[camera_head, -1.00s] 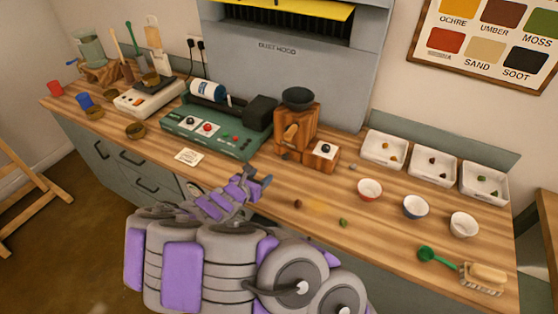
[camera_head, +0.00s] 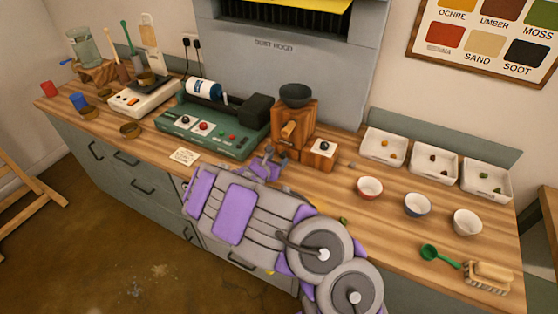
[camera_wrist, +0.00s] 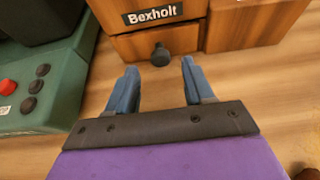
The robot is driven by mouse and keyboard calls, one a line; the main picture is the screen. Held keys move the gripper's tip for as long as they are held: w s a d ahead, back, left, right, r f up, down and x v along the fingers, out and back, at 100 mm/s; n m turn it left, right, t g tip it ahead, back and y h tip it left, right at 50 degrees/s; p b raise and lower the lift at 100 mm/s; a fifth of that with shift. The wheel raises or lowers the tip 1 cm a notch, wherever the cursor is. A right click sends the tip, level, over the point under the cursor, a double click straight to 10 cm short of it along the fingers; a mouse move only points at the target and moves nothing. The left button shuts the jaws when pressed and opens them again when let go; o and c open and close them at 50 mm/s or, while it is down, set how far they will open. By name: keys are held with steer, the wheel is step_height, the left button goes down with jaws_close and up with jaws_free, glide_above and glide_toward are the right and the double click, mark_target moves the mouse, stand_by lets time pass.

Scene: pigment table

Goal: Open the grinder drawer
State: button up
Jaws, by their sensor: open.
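The wooden grinder (camera_head: 292,125) with a dark bowl on top stands on the table in front of the grey hood. In the wrist view its front carries a "Bexholt" label, and below that is the drawer (camera_wrist: 187,41) with a dark round knob (camera_wrist: 160,55). The drawer looks shut. My gripper (camera_wrist: 157,72) is open, with one blue finger on each side of the knob's line and the knob just beyond the fingertips. It appears empty. In the head view my gripper (camera_head: 268,160) is low in front of the grinder, and the drawer is hard to make out there.
A green machine (camera_head: 212,125) with knobs stands close to the left of the grinder. Bowls (camera_head: 369,188) and white trays (camera_head: 384,147) stand further right. A small card (camera_head: 184,157) lies left.

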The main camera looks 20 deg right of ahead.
mark_target(284, 151)
steer(key=shift+x, duration=1.4)
jaws_close()
